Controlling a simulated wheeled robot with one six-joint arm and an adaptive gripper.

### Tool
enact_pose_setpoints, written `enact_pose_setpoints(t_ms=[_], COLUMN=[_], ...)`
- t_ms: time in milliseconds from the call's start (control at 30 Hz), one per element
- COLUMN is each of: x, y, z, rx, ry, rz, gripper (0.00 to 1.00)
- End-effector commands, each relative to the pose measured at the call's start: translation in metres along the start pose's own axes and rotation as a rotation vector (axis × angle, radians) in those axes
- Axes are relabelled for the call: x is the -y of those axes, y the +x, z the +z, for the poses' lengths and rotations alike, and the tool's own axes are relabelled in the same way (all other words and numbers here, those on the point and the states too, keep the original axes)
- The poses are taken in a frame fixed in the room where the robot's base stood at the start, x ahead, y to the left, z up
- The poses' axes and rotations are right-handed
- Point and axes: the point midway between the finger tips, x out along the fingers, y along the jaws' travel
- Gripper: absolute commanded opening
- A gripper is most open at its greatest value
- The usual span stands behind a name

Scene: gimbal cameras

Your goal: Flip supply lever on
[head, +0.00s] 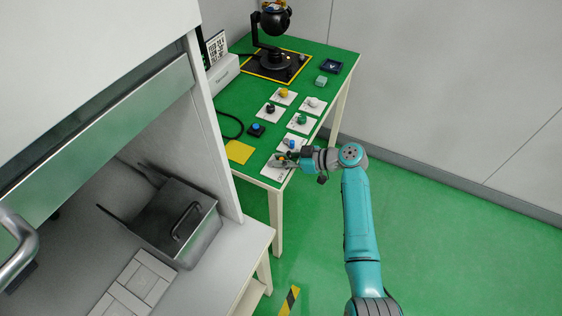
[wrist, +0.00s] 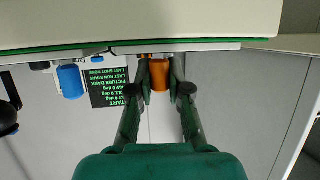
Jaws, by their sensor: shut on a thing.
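My gripper (head: 284,160) reaches over the near end of the green table, above a white plate (head: 270,174). In the wrist view my gripper (wrist: 160,88) has its two dark fingers on either side of an orange handle (wrist: 160,75), and it is shut on it. The handle looks like the supply lever, though its plate's label is too small to read. The lever's base is mostly hidden behind the fingers, so its exact angle cannot be told.
A blue knob (head: 290,143) is just beyond my gripper, with several other knobs on white plates. A yellow sheet (head: 239,151) lies left. A black gimbal camera (head: 275,20) stands at the far end. A dark screen with green text (wrist: 109,87) shows upside down in the wrist view.

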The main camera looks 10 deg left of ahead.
Motion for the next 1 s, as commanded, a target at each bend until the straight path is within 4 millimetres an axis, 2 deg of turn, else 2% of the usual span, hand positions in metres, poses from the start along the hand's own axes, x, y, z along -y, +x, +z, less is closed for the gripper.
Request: enact_pose_setpoints(t_ms=[333,900,933,1000], x=[-0.0050,-0.0057,-0.0057,-0.0058], y=[0.0019,0.0026,0.0026,0.0026], z=[-0.0006,-0.0001,-0.0001,-0.0001], rx=[0.001,0.002,0.002,0.002], ry=[-0.056,-0.067,-0.067,-0.066], rz=[-0.138,-0.163,-0.162,-0.162], gripper=[0.00,0.00,0.24,0.42])
